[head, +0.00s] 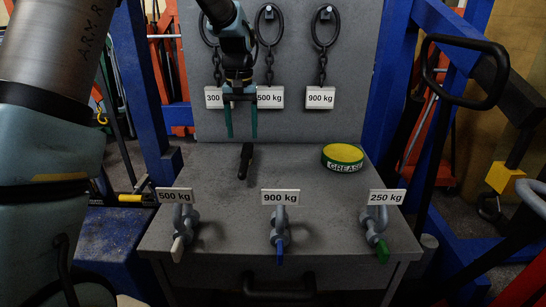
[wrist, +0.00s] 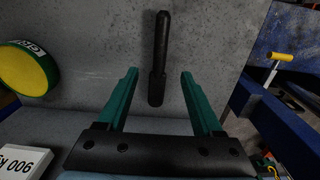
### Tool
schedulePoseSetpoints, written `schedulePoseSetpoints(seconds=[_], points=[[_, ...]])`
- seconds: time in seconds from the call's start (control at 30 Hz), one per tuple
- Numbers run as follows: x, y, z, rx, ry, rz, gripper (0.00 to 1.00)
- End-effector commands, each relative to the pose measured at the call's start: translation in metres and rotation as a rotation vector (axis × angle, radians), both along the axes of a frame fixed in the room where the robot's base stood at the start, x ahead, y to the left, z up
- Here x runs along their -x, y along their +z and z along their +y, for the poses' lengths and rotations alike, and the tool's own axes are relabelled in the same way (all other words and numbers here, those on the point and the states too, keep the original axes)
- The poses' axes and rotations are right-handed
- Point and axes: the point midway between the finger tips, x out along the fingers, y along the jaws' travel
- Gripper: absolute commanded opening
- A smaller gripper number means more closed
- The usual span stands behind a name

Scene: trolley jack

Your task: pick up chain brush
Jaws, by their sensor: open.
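The chain brush is most likely the small black handled tool (head: 245,161) lying on the grey bench top in the head view; its bristles cannot be made out. In the wrist view the same black tool (wrist: 158,58) shows beyond and between the fingers, its lower end near the gap. My gripper (head: 241,134) points down above the tool, its two green fingers apart with nothing between them. In the wrist view my gripper (wrist: 158,80) is open, and the tool appears apart from both fingers.
A green and yellow grease tin (head: 342,157) stands to the right on the bench (head: 310,185). Labelled shackles, including a blue-pinned one (head: 279,235), line the front edge. Chains (head: 322,45) with weight labels hang on the back panel. A blue frame (head: 395,75) stands at the right.

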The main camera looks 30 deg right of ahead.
Motion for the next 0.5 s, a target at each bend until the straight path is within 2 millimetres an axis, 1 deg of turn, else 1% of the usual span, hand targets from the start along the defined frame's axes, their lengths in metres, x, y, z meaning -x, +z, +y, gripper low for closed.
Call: schedulePoseSetpoints(seconds=[0.3, 0.5], points=[[0.0, -0.045, 0.0, -0.003, 0.0, 0.004, 0.68], [0.0, -0.057, 0.0, -0.002, 0.0, 0.002, 0.68]])
